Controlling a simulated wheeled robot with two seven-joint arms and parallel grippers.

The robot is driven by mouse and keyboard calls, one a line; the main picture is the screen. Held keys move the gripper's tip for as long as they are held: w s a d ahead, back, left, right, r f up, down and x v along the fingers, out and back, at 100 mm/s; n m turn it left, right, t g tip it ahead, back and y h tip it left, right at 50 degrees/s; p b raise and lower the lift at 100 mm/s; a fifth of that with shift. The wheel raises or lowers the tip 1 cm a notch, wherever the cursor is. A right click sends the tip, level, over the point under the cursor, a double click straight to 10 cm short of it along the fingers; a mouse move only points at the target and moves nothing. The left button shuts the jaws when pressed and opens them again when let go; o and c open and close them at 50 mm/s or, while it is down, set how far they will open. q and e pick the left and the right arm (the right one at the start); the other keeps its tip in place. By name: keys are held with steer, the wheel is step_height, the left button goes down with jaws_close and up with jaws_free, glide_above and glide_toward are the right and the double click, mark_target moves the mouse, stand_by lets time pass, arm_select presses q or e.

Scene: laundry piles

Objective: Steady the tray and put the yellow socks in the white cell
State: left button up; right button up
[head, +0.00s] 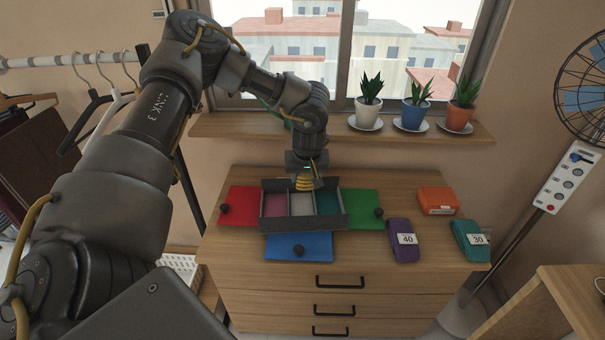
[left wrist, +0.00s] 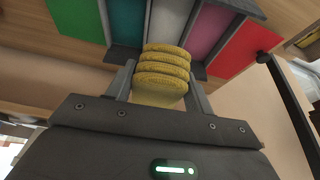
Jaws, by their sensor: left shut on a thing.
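My left gripper (head: 305,174) is shut on the yellow socks (head: 304,184), a rolled, ribbed stack. The socks also show between the fingers in the left wrist view (left wrist: 163,66). They are over the back part of the grey tray (head: 268,225), by the white cell (head: 301,206); their exact height above it is hard to tell. The tray has a pink cell (head: 274,206) on the left, the white one in the middle and a teal cell (head: 327,203) on the right. My right gripper is not in view, and nothing is seen holding the tray.
Red (head: 242,204), blue (head: 298,248) and green (head: 364,208) panels with dark knobs lie around the tray. A purple bundle (head: 403,238), an orange one (head: 437,200) and a teal one (head: 470,240) are on the right of the dresser top. Potted plants (head: 412,112) stand on the sill behind.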

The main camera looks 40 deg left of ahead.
mark_target(302, 189)
arm_select(q)
steer(key=shift+a+f, duration=0.15)
steer(key=shift+a, duration=0.5)
steer(key=shift+w+a+f, duration=0.15)
steer(key=shift+f+b, duration=1.55)
steer(key=shift+b, duration=0.2)
steer(key=shift+r, duration=0.1)
steer(key=shift+s+d+n, duration=0.4)
steer(key=shift+s+d, duration=0.3)
steer(key=shift+s, duration=0.35)
steer(key=s+d+r+m, duration=0.2)
steer(key=d+r, duration=0.2)
steer(key=d, duration=0.2)
steer(key=s+d+r+m+h, duration=0.1)
steer(key=s+d+r+m, duration=0.1)
steer(key=d, duration=0.5)
steer(key=s+d+r+m+t, duration=0.1)
steer(key=s+d+r, duration=0.3)
steer(key=d+r, duration=0.3)
steer(key=shift+s+m+h, duration=0.25)
steer(key=shift+m+h, duration=0.15)
